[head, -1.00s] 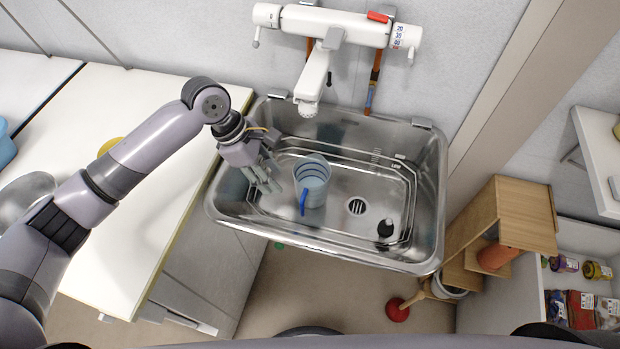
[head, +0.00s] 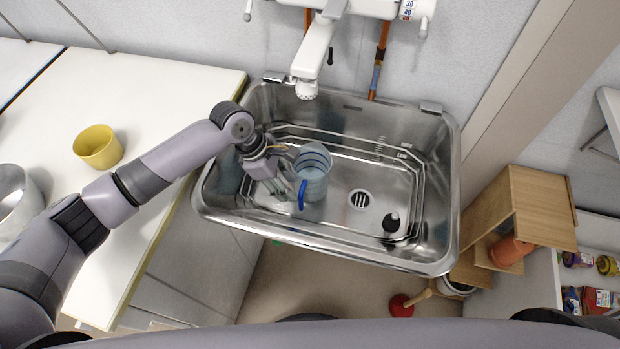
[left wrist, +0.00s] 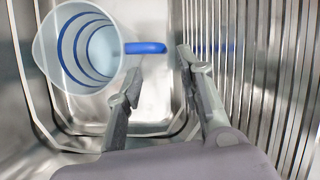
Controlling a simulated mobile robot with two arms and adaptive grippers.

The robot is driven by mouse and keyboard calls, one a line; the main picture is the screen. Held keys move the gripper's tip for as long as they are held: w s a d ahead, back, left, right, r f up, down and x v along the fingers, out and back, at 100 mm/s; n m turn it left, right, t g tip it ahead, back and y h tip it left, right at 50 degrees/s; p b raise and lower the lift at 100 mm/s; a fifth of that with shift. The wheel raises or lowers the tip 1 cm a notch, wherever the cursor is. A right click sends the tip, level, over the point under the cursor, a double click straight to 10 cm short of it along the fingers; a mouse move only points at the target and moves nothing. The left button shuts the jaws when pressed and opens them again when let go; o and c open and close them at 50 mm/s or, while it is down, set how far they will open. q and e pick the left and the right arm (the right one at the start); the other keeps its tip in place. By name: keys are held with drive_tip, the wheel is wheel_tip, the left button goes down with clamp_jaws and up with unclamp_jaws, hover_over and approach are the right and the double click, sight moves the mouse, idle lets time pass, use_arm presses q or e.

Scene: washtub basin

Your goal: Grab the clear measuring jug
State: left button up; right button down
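The clear measuring jug (head: 313,173), pale and translucent with blue bands and a blue handle, stands in the steel washtub basin (head: 330,247). Its handle points toward the near side in the head view. In the left wrist view the jug (left wrist: 84,50) is at upper left, and its handle reaches right toward the space between the fingertips. My left gripper (head: 287,181) is low in the basin, just left of the jug. Its fingers (left wrist: 156,72) are apart with nothing between their pads; the handle's end lies just beyond them. My right gripper is not in view.
A white tap (head: 311,60) hangs over the basin's back edge. A small dark object (head: 391,222) lies near the drain (head: 360,200). A yellow cup (head: 97,146) stands on the white counter (head: 150,90) at left. A wooden shelf (head: 515,215) stands right of the basin.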

sight(301, 201)
use_arm(q)
drive_tip(key=x, duration=0.8)
drive_tip(key=shift+s+d+f, duration=0.15)
drive_tip(key=shift+f, duration=0.15)
drive_tip(key=shift+c, duration=0.2)
clamp_jaws()
idle(0.4)
